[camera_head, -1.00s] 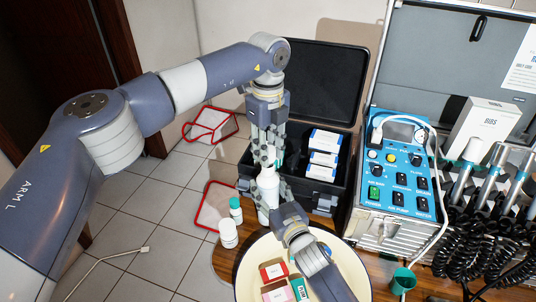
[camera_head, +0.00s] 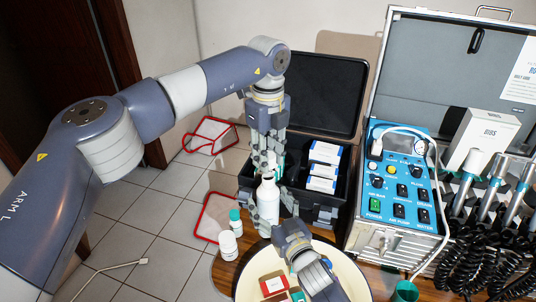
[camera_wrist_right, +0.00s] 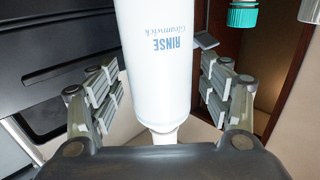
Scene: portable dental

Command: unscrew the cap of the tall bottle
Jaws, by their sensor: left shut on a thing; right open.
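The tall bottle (camera_head: 267,204) is white and stands upright at the front of the open black case. In the right wrist view the bottle (camera_wrist_right: 156,60) shows upside down, with "RINSE" on its label. My left gripper (camera_head: 266,168) points down over the bottle's top and is shut on its cap, which the fingers mostly hide. My right gripper (camera_wrist_right: 158,92) is open. Its fingers stand on either side of the bottle, with visible gaps to it. In the head view my right gripper (camera_head: 270,212) is low around the bottle's body.
A teal-capped bottle (camera_head: 235,219) and a white jar (camera_head: 228,244) stand just left of the tall bottle. A round cream tray (camera_head: 350,266) with small boxes lies in front. The black case (camera_head: 322,104) is behind, and a blue control panel (camera_head: 398,184) is at right.

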